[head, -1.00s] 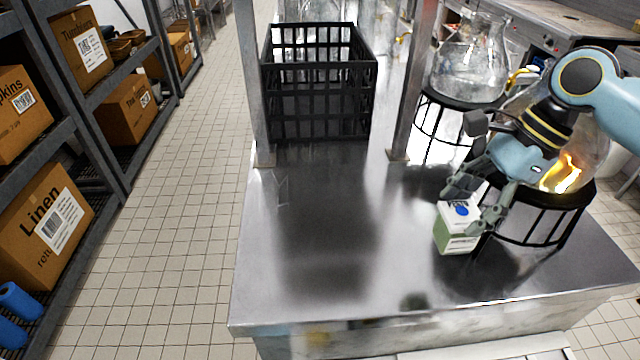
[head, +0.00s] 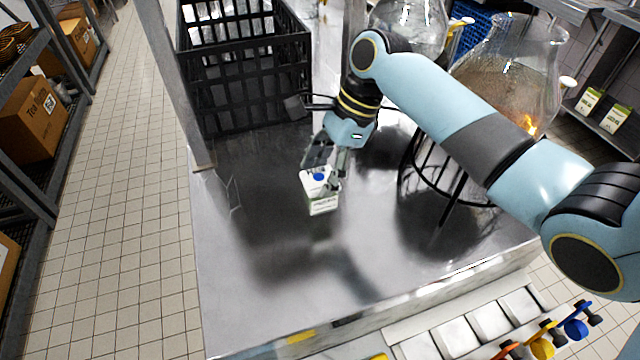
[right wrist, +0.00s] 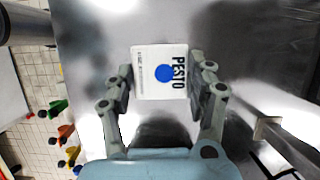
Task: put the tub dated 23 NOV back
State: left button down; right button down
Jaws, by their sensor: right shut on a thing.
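My right gripper (head: 333,172) is shut on a white and green tub (head: 321,203), over the steel counter (head: 245,290). In the right wrist view the fingers of my right gripper (right wrist: 161,92) close on two sides of the tub (right wrist: 148,76). Its lid reads PESTO and bears a blue dot; the small print, with any date, is too small to read. Two similar tubs, one (head: 588,101) beside the other (head: 614,118), stand on a shelf at the far right. My left gripper is not in view.
A black crate (head: 250,90) stands on the counter behind the tub. A glass vessel (head: 515,65) with a flame glow stands on a black stand (head: 428,178) to the right. Metal posts rise from the counter. Its front left is bare.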

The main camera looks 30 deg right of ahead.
jog(key=shift+a+f+p, duration=0.15)
jog(key=shift+f+p, duration=0.15)
jog(key=shift+f, duration=1.8)
jog(key=shift+c, duration=2.2)
grip_release()
jog(key=shift+f, duration=0.15)
